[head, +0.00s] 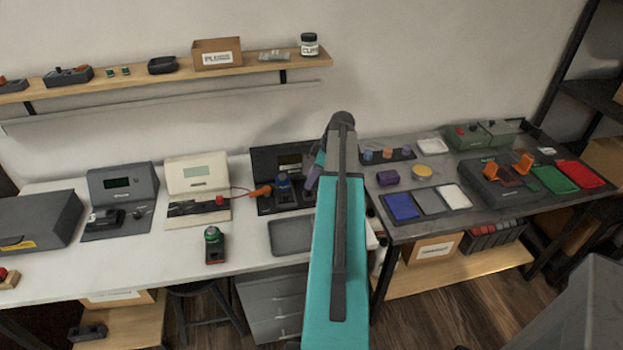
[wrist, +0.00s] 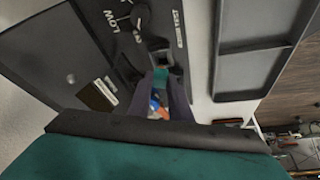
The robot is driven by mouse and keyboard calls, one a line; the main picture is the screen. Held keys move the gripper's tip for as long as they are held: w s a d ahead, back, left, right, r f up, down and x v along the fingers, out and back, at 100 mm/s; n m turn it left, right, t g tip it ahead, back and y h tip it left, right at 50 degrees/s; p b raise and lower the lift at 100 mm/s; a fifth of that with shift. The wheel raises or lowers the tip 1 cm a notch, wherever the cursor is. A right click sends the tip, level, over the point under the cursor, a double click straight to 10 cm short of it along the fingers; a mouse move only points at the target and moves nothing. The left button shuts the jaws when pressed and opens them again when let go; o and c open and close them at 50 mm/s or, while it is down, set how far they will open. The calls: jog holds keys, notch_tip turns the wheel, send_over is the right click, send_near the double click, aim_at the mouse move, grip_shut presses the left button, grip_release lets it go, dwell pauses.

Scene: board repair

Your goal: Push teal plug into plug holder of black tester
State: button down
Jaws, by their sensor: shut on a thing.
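The black tester (head: 267,162) stands at the right end of the white table in the head view. In the wrist view its dark panel (wrist: 95,45) shows a knob and the printed words LOW and TEST. My gripper (wrist: 163,84) is shut on the teal plug (wrist: 161,76), with its dark fingers on both sides of it. A dark slot-like part, seemingly the plug holder (wrist: 157,58), lies just beyond the plug. I cannot tell whether the plug has entered it. In the head view my gripper (head: 314,174) is at the tester's right side and the plug is hidden.
A grey tray (head: 291,236) lies in front of the tester. An orange plug (head: 261,190) on a red wire leads to the cream tester (head: 195,180) at left. A green-topped device (head: 214,245) stands near the front edge. A grey table (head: 470,220) with several parts adjoins at right.

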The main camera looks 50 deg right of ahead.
jog(key=shift+f+b, duration=1.15)
jog(key=shift+f, duration=0.6)
dwell(3.8)
jog(key=c, duration=1.3)
grip_release()
jog(key=shift+o, duration=0.2)
jog(key=shift+r+p, duration=0.6)
jog(key=shift+r, duration=0.75)
